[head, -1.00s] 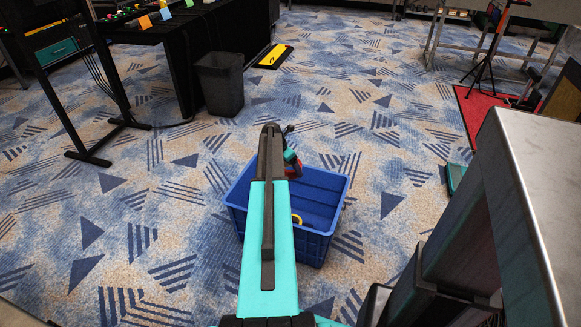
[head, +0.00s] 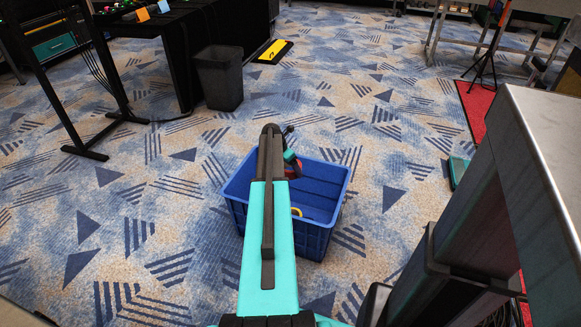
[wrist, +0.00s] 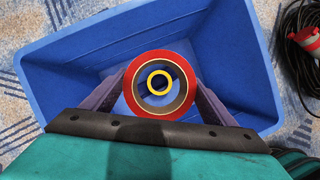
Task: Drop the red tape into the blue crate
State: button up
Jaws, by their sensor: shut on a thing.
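The red tape (wrist: 134,68), a red ring with a tan inner rim, is held between the two fingers of my gripper (wrist: 160,88) in the wrist view. It is over the open blue crate (wrist: 62,66). In the head view the blue crate (head: 318,238) stands on the carpet, and my arm covers its left part. A little of the red tape (head: 291,173) shows beside the arm's end there; most of my gripper is hidden. A yellow ring (wrist: 151,83) shows through the tape's hole, and a yellow piece (head: 297,212) shows inside the crate.
A dark bin (head: 219,80) stands at the back left near a black-draped table. A grey-topped cabinet (head: 545,120) is close on the right. A black cable coil with a red plug (wrist: 306,40) lies outside the crate. Open carpet lies left of the crate.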

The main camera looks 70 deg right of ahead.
jog(key=shift+f, duration=0.1)
jog(key=o, duration=1.3)
jog(key=p+v, duration=0.2)
jog(key=v, duration=1.1)
jog(key=shift+a+r, duration=0.2)
jog(key=shift+r, duration=0.1)
jog(key=shift+w, duration=0.1)
